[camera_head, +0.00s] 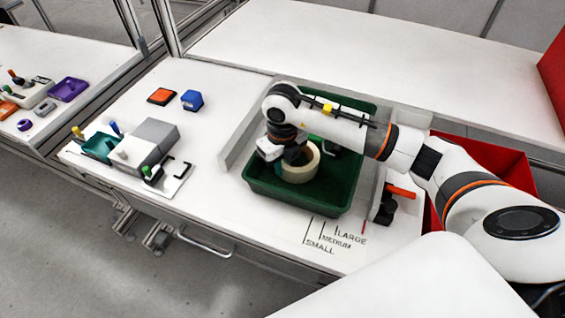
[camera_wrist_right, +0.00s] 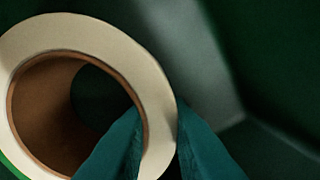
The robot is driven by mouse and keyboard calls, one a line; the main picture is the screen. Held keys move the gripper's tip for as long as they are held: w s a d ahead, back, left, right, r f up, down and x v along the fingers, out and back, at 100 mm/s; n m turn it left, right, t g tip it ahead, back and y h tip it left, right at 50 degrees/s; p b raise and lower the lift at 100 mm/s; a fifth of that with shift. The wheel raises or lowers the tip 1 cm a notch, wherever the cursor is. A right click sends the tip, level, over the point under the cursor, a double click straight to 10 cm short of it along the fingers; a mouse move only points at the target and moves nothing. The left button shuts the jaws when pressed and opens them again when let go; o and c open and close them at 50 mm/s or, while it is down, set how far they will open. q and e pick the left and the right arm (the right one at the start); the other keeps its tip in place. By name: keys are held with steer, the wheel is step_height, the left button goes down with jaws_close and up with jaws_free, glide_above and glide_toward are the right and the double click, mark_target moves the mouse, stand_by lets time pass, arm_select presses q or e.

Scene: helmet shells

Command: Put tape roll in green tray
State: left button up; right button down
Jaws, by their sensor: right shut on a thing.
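The tape roll (camera_head: 299,166) is a cream ring with a brown core. In the head view it is inside the green tray (camera_head: 330,210), near the tray's left part. My right gripper (camera_head: 290,155) reaches down over the tray and is shut on the roll. In the right wrist view, the teal fingertips (camera_wrist_right: 158,145) pinch the wall of the tape roll (camera_wrist_right: 150,75), one inside the ring and one outside. Green tray walls (camera_wrist_right: 270,130) show behind it. I cannot tell whether the roll touches the tray floor. My left gripper is not in view.
A grey block fixture (camera_head: 155,138), an orange-black square (camera_head: 162,96) and a blue block (camera_head: 192,100) stand left of the tray. A red bin (camera_head: 500,165) is at the right. An orange-handled item (camera_head: 400,192) stands by the tray's right side.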

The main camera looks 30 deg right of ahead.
steer(key=c, duration=1.4)
jaws_free()
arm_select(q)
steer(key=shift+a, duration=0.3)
arm_select(e)
steer(key=shift+o, duration=0.2)
steer(key=shift+r+p, duration=0.2)
steer(key=shift+p, duration=0.1)
steer(key=shift+r, duration=0.35)
arm_select(q)
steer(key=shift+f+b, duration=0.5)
steer(key=shift+b, duration=0.2)
arm_select(e)
step_height(320, 180, up, 11)
